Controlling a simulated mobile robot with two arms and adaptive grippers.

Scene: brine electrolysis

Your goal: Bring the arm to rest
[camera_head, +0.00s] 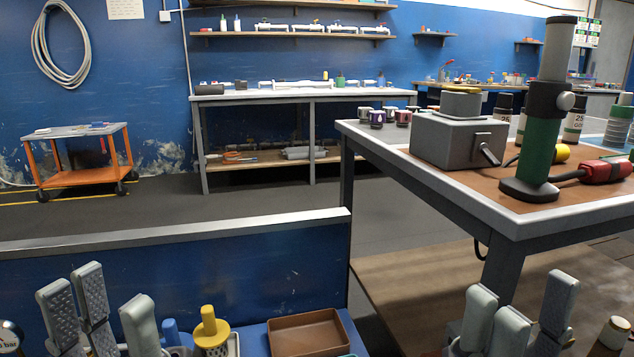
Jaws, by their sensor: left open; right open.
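My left gripper (108,308) is at the lower left, its grey ridged fingers pointing up and spread apart. It is open and empty. My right gripper (530,312) is at the lower right, its grey fingers also pointing up and apart. It is open, with nothing seen between its fingers. The lower parts of both grippers and most of both arms are cut off by the bottom edge. Both grippers are low in front of me, one on each side.
A brown tray (273,338) and a yellow-topped item (209,325) lie between the grippers, before a blue panel (180,285). At right, a table (480,205) bears a grey box (455,142) and a green-and-black stand (541,140). An orange cart (80,180) stands far left; open floor lies beyond the panel.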

